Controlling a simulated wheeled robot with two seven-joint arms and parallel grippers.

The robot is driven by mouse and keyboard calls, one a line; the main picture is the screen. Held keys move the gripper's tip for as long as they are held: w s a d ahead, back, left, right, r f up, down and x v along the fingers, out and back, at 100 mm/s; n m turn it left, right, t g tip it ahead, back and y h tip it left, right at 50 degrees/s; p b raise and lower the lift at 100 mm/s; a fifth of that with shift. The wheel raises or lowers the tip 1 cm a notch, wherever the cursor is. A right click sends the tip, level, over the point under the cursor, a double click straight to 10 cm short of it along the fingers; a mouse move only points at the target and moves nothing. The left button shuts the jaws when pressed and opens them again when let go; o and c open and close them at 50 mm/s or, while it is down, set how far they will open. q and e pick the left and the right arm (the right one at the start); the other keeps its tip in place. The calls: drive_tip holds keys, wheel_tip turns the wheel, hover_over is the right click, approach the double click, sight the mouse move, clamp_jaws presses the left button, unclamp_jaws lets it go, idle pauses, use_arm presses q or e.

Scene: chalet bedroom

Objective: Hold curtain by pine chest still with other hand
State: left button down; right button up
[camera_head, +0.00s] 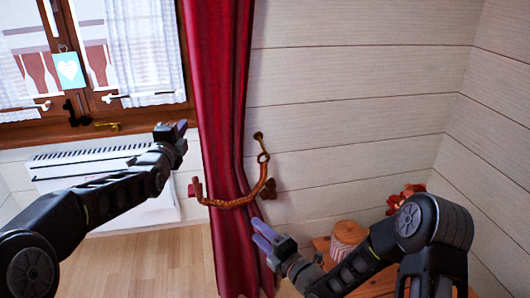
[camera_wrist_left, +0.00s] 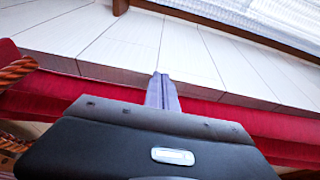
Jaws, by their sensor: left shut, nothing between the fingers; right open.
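The red curtain (camera_head: 213,80) hangs beside the window, drawn in by an orange rope tieback (camera_head: 236,203). The tieback goes around the curtain and up to a brass wall hook (camera_head: 259,137). My left gripper (camera_head: 182,127) is shut and empty, just left of the curtain at upper-middle height. In the left wrist view its closed fingers (camera_wrist_left: 162,92) lie in front of the red curtain (camera_wrist_left: 215,112), with the rope (camera_wrist_left: 16,69) at the left edge. My right gripper (camera_head: 262,236) is open at the curtain's lower right edge; I cannot tell whether it touches. The pine chest (camera_head: 322,247) is partly hidden by my right arm.
A striped round box (camera_head: 347,238) and red-orange flowers (camera_head: 404,195) stand at the chest. A white radiator (camera_head: 75,170) is under the window (camera_head: 120,65) at left. The wooden floor (camera_head: 160,262) is clear left of the curtain.

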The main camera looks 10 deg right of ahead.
use_arm(q)
drive_tip(key=b+v, duration=0.5)
drive_tip(key=v, duration=0.4)
drive_tip(key=shift+b, duration=0.4)
